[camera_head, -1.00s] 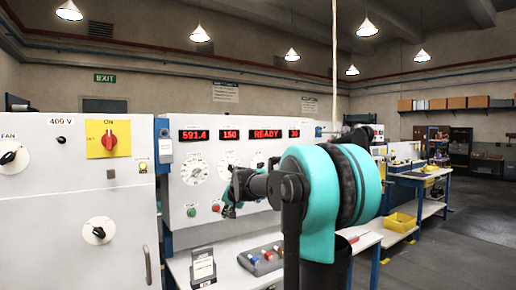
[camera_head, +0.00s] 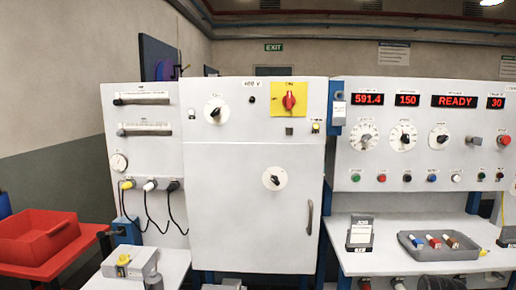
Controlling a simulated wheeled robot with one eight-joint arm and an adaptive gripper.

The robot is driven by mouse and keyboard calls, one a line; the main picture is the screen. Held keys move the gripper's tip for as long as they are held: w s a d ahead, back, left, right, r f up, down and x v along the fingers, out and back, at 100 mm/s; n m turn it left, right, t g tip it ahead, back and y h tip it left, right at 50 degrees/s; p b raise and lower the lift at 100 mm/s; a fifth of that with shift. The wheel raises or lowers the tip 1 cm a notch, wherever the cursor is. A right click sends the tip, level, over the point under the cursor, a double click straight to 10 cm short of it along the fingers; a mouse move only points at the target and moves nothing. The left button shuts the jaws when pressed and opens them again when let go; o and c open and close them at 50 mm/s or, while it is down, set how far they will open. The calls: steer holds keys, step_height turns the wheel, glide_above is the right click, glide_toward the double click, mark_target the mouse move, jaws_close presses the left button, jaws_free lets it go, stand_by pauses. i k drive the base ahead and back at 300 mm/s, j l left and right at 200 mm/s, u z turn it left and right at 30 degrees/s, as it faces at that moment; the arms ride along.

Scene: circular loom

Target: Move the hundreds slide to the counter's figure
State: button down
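Two horizontal slides sit one above the other at the upper left of the white cabinet: the upper slide (camera_head: 141,98) and the lower slide (camera_head: 145,129). The dark knob of each is near the left end of its track. Their labels are too small to read, so I cannot tell which is the hundreds slide. Red displays on the right panel read 591.4 (camera_head: 367,99), 150 (camera_head: 407,100), READY (camera_head: 454,101) and 30 (camera_head: 495,102). I cannot tell whether one of these is the counter. My gripper is not in view.
A small white table (camera_head: 105,284) juts out in front. A red bin (camera_head: 38,237) stands at left. A grey tray (camera_head: 440,250) with coloured pieces lies on the right bench.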

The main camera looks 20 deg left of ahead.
mark_target(115, 102)
steer(key=u, duration=0.45)
steer(key=j+u, duration=0.15)
steer(key=u, duration=0.35)
steer(key=i+u, duration=0.1)
steer(key=u, duration=0.35)
steer(key=i+j+u, duration=0.1)
steer(key=i+j, duration=0.25)
steer(key=i, duration=0.15)
steer(key=i+j, duration=0.25)
steer(key=i, duration=0.3)
steer(key=k+j+u, duration=0.05)
